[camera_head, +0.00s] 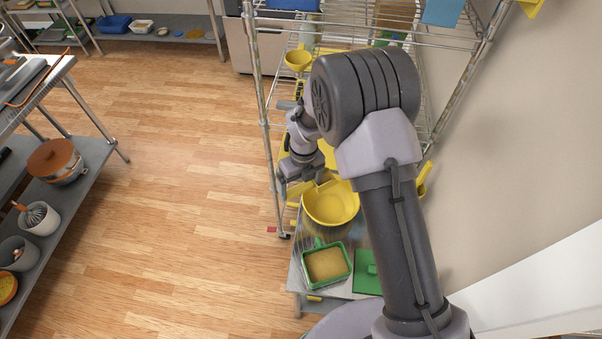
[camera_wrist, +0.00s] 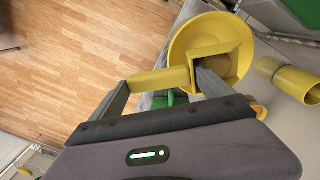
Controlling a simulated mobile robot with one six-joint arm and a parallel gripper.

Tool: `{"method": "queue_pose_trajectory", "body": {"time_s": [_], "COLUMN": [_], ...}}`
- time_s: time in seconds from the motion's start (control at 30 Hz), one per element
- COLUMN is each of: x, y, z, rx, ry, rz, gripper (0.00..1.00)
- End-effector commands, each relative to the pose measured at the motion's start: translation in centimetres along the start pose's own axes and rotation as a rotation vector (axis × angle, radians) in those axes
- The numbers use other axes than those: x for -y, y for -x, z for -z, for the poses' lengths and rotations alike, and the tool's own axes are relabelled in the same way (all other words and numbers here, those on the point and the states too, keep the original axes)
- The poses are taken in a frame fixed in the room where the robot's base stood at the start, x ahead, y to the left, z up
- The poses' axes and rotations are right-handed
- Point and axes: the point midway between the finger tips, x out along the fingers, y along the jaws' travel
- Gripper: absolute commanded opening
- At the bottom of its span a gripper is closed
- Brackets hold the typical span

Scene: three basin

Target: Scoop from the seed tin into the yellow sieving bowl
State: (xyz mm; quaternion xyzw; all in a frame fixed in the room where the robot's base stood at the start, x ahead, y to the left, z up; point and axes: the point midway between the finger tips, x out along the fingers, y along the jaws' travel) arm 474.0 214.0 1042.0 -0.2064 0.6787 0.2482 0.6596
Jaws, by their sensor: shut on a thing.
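The scoop's square head (camera_wrist: 222,58) overlaps the yellow sieving bowl (camera_wrist: 181,42) in that view. I cannot tell whether the brownish patch inside the head is seed or shadow. In the head view the yellow bowl (camera_head: 331,205) stands beside my gripper, partly behind my arm. The green seed tin (camera_head: 347,268), filled with tan seed, sits in front of the bowl.
A green lid (camera_head: 367,279) lies right of the tin. A wire rack (camera_head: 263,100) with a yellow funnel (camera_head: 298,59) stands behind the arm. More yellow pieces (camera_wrist: 297,82) lie right of the bowl in the wrist view. The wooden floor (camera_head: 180,190) on the left is clear.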

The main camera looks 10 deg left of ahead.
Motion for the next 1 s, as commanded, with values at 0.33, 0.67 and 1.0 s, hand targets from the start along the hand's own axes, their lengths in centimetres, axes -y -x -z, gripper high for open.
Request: {"method": "queue_pose_trajectory", "body": {"time_s": [0.33, 0.67, 1.0], "x": [-0.4, 1.0, 6.4], "y": [0.2, -0.1, 2.5], "z": [0.8, 1.0, 2.0], "rx": [0.013, 0.027, 0.100], "ry": [-0.195, -0.205, -0.182], "rz": [-0.005, -0.165, -0.847], "gripper": [0.21, 0.21, 0.21]}}
